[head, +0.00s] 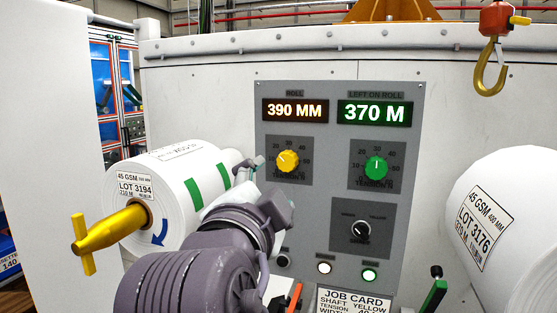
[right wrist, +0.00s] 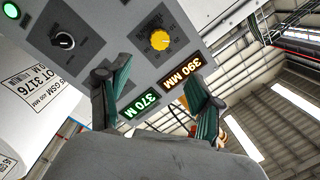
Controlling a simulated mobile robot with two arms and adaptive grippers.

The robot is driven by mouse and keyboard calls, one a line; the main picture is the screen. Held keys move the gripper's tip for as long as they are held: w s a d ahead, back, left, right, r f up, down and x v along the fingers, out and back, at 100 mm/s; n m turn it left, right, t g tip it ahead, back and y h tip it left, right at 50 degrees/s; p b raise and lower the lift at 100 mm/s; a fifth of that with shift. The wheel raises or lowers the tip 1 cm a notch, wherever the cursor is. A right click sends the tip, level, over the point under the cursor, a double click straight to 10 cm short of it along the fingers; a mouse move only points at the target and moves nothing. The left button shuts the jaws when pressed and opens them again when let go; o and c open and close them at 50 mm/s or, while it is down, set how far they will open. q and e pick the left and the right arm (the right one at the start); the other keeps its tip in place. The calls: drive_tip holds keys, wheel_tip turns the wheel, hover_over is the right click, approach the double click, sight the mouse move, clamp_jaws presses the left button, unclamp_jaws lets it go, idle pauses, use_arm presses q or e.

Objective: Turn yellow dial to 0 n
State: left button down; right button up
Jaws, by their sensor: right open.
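The yellow dial (head: 287,161) is on the left of the grey panel (head: 320,200), under the 390 MM display. Its white mark points to the upper left; the scale is too small to read surely. It also shows in the right wrist view (right wrist: 159,40), beyond the fingers. My right gripper (head: 250,168) is just left of the dial in the head view, apart from it. In the right wrist view its two fingers (right wrist: 155,80) are spread with nothing between them. My left gripper is not in view.
A green dial (head: 376,167) is right of the yellow one, and a black selector knob (head: 361,230) is below. A white roll (head: 180,190) with a yellow-handled shaft (head: 110,229) stands left, another roll (head: 510,225) right. A hook (head: 491,75) hangs upper right.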

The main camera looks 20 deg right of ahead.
sight(287, 163)
drive_tip(key=p+x, duration=0.5)
drive_tip(key=x, duration=0.7)
drive_tip(key=shift+w+d+r+p, duration=0.15)
drive_tip(key=shift+w+d+p, duration=0.05)
drive_tip(key=shift+p, duration=0.15)
drive_tip(key=shift+w+d, duration=0.25)
drive_tip(key=shift+w, duration=0.25)
